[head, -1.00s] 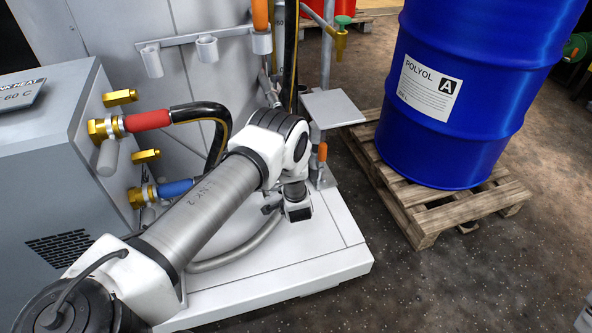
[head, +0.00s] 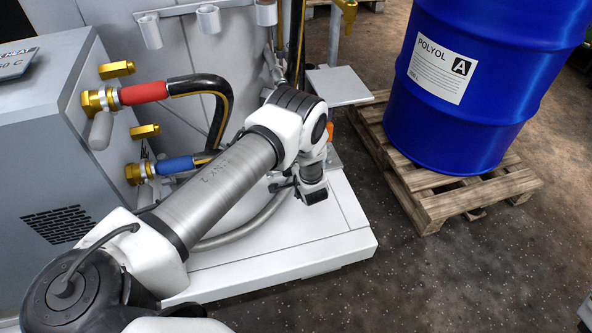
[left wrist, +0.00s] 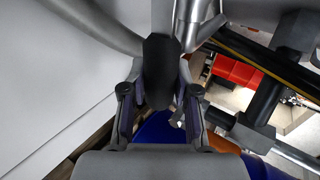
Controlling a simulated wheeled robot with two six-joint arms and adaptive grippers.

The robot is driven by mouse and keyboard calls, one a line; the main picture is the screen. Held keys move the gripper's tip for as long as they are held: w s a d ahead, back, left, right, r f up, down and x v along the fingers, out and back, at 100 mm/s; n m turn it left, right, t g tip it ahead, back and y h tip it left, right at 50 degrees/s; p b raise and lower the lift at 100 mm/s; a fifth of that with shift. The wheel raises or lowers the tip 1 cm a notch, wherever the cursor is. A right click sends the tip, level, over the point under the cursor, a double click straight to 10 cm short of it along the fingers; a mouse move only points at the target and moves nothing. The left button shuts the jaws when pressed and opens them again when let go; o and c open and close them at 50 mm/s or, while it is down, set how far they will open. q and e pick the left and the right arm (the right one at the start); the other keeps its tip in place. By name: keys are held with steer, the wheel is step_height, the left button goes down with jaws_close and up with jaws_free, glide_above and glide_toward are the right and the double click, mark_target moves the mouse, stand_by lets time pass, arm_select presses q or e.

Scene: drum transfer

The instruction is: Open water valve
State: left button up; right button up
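Two brass valves sit on the grey heater unit at left in the head view. The upper valve (head: 98,101) joins a red-sleeved hose and has a hanging grey lever (head: 101,131). The lower valve (head: 135,172) joins a blue-sleeved hose; its lever is largely hidden. I cannot tell which is the water valve. My left gripper (head: 279,184) is low over the white platform, mostly hidden behind its wrist. In the left wrist view its fingers (left wrist: 160,80) stand apart on either side of a dark rounded part beside a grey pipe. Contact is unclear. My right gripper is not in view.
A blue POLYOL drum (head: 455,120) stands on a wooden pallet (head: 440,208) at right. A small grey shelf plate (head: 340,86) is just behind my left wrist. A grey hose (head: 235,238) curves over the white platform (head: 300,250).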

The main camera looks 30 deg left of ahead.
arm_select(q)
steer(key=o, duration=0.4)
steer(key=v, duration=1.2)
